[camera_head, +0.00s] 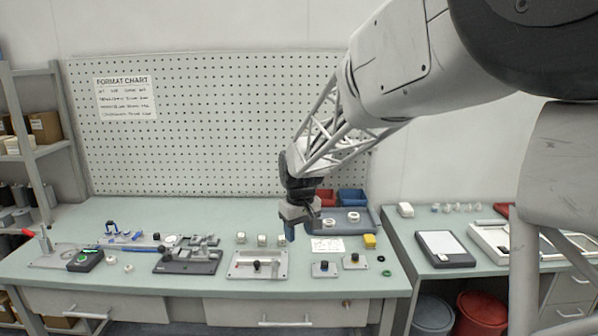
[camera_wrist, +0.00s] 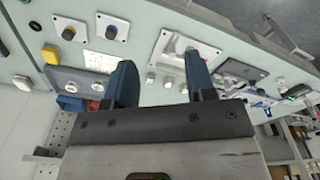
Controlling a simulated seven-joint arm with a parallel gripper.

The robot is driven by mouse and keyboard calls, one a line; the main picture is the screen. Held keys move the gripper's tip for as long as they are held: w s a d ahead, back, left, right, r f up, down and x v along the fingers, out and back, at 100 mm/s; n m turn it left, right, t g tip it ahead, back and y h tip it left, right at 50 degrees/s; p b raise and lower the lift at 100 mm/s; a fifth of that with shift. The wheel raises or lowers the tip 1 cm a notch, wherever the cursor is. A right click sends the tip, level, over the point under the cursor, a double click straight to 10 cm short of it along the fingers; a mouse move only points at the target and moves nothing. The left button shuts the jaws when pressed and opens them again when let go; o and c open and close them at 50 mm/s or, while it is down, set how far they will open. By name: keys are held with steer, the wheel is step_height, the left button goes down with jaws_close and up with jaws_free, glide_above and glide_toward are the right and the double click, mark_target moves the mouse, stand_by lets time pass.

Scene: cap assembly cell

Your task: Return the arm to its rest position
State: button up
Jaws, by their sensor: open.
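My arm reaches in from the upper right of the head view.
Left of the white plate is a dark fixture (camera_head: 187,260). To its right are small knob plates (camera_head: 325,269), a yellow block (camera_head: 369,240) and a grey tray (camera_head: 368,224). A pegboard (camera_head: 215,130) stands behind. A side table (camera_head: 480,255) stands right, with bins below.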

steer(key=s+d+r+m, duration=0.2)
steer(key=s+d+r, duration=0.2)
steer(key=s+d, duration=0.55)
steer(key=s+d+m, duration=0.1)
steer(key=s+d, duration=0.2)
steer(key=s, duration=0.6)
steer(key=s+d+f+m+t, duration=0.1)
steer(key=s+d+m, duration=0.1)
steer(key=s, duration=0.8)
steer(key=s+d+m, duration=0.1)
steer(key=s+d, duration=0.3)
steer(key=s, duration=0.6)
steer(key=shift+f+t, duration=0.25)
steer(key=shift+t, duration=0.15)
